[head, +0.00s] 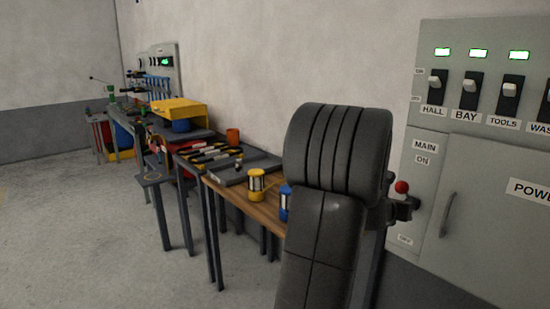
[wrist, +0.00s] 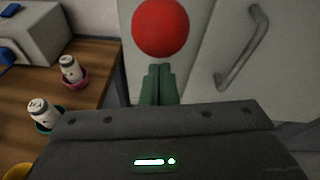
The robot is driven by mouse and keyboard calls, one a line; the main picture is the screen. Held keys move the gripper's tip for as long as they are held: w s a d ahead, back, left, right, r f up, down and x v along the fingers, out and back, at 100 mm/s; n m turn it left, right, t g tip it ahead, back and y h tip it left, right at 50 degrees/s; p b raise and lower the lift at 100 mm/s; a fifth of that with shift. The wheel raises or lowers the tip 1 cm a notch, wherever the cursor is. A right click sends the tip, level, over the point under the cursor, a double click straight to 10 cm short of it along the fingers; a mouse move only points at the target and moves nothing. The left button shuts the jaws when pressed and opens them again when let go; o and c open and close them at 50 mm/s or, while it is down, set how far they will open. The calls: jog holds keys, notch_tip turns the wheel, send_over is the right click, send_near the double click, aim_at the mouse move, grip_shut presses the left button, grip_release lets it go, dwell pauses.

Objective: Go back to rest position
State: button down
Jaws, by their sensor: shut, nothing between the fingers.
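My gripper (wrist: 158,84) is shut and empty in the wrist view, its two green fingertips together. Just beyond the tips is a red ball knob (wrist: 160,27); I cannot tell whether they touch it. In the head view the knob (head: 402,187) sits on the left side of the grey power cabinet (head: 480,200), beside the MAIN ON label. My dark arm fills the middle of the head view and hides most of my gripper (head: 402,209), which shows only in part at the cabinet.
The cabinet has a handle (head: 447,214) and switches with green lights above. More benches with tools line the wall. The floor (head: 90,235) at left is clear.

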jog(key=shift+s+a+f+t+h+b, duration=0.15)
jog(key=shift+f+t+h+b, duration=0.45)
jog(key=shift+b, duration=1.5)
jog(key=shift+f+b, duration=0.45)
jog(key=shift+b, duration=0.8)
jog(key=shift+f+b, duration=0.25)
jog(key=shift+b, duration=1)
jog(key=f+t+h+b, duration=0.1)
jog(key=b, duration=0.5)
jog(key=shift+a+f, duration=0.1)
jog(key=shift+f, duration=0.05)
jog(key=shift+h+b, duration=0.3)
jog(key=shift+b, duration=0.4)
jog(key=shift+s+a, duration=0.1)
